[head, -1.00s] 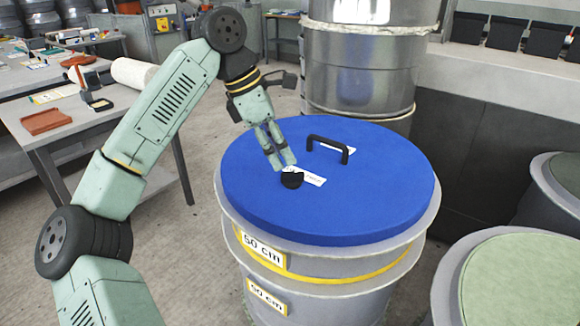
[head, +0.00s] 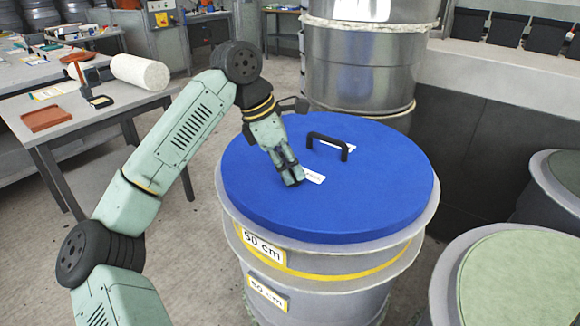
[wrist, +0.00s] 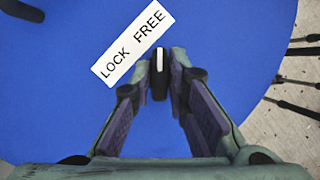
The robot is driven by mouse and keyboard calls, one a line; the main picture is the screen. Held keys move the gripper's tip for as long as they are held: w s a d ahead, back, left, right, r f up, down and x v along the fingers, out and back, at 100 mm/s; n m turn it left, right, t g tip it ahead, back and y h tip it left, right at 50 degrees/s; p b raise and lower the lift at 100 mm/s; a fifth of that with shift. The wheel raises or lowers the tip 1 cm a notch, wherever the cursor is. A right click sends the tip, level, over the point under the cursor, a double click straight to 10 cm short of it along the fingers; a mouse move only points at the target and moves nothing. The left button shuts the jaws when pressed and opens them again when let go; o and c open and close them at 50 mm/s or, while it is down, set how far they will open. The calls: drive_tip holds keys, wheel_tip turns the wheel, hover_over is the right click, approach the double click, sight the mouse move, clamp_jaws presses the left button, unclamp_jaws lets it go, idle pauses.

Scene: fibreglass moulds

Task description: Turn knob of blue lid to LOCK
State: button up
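The round blue lid (head: 380,190) lies on a grey drum, with a black bar handle near its middle. A small black knob (wrist: 159,75) with a white mark shows between my fingertips in the wrist view. Beside it a white label (wrist: 132,43) reads LOCK at its lower left and FREE at its upper right. The white mark points up in the picture, toward the label's FREE end. In the head view the fingers (head: 291,180) hide most of the knob.
The bar handle (head: 328,146) stands up just behind and right of my gripper. A metal drum stack (head: 358,70) stands behind the lid. Another drum with a pale green top (head: 525,285) is at the lower right. A worktable (head: 85,125) is at the left.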

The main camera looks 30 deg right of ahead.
clamp_jaws()
drive_tip(key=shift+b, duration=0.3)
drive_tip(key=n+b, duration=0.1)
drive_tip(key=n, duration=0.1)
drive_tip(key=n+t+b, duration=0.1)
drive_tip(key=n+b, duration=0.1)
drive_tip(key=shift+f+t, duration=0.2)
drive_tip(key=shift+t, duration=0.1)
drive_tip(key=n+b, duration=0.1)
drive_tip(key=n, duration=0.1)
drive_tip(key=n+t+b, duration=0.1)
drive_tip(key=n+b, duration=0.1)
drive_tip(key=shift+s+n+t, duration=0.2)
drive_tip(key=shift+n+t, duration=0.1)
drive_tip(key=n+b, duration=0.1)
drive_tip(key=n, duration=0.1)
drive_tip(key=n+t+b, duration=0.1)
drive_tip(key=n, duration=0.1)
drive_tip(key=shift+s+t+y+b, duration=0.1)
drive_tip(key=shift+t+y+b, duration=0.2)
drive_tip(key=shift+b, duration=0.1)
drive_tip(key=shift+d+r+n+t+y+b, duration=0.15)
drive_tip(key=shift+n+y+b, duration=0.15)
drive_tip(key=shift+n, duration=0.75)
drive_tip(key=shift+a+n+t+y+b, duration=0.15)
drive_tip(key=shift+n+y, duration=0.25)
drive_tip(key=shift+n, duration=0.65)
drive_tip(key=shift+d, duration=0.15)
